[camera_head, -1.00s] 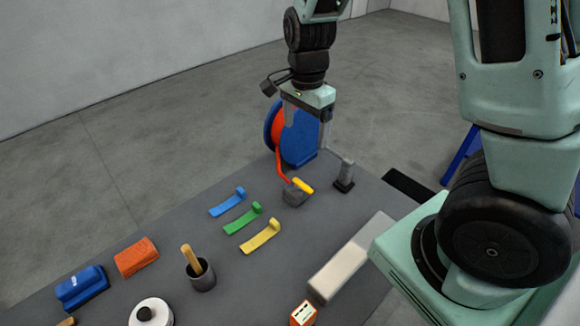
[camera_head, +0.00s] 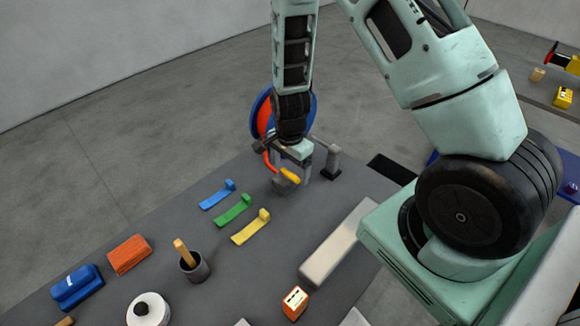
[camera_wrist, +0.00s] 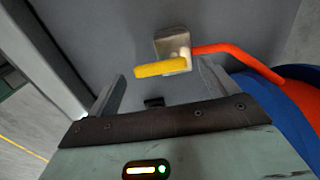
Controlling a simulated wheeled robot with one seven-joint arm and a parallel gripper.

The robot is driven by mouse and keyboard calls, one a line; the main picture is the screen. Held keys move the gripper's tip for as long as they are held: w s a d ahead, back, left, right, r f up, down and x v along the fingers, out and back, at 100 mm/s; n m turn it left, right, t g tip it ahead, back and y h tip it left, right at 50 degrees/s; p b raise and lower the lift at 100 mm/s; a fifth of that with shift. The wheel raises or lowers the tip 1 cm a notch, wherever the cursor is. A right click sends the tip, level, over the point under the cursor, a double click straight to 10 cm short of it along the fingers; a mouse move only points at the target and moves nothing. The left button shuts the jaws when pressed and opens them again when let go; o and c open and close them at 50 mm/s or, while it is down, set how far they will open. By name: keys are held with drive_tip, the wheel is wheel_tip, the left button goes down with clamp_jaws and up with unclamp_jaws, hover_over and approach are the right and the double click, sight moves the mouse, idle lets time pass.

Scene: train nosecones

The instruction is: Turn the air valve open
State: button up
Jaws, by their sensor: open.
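The air valve is a small grey block (camera_head: 281,186) on the table with a yellow lever handle (camera_head: 290,176) on top. A red hose (camera_head: 269,162) runs from it to the blue and red reel. My gripper (camera_head: 296,175) is open, pointing down over the valve. In the wrist view the yellow handle (camera_wrist: 160,69) lies between the two spread fingers (camera_wrist: 160,90), a little beyond their tips in the picture, with the grey block (camera_wrist: 175,44) behind it. I see no contact between fingers and handle.
The hose reel (camera_head: 262,112) stands behind my gripper, and a grey post (camera_head: 332,162) stands close on the right. Blue, green and yellow hooks (camera_head: 251,228) lie to the left. A long pale block (camera_head: 338,243) lies in front on the right.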

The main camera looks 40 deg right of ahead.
drive_tip(key=shift+f, duration=0.55)
drive_tip(key=c, duration=1)
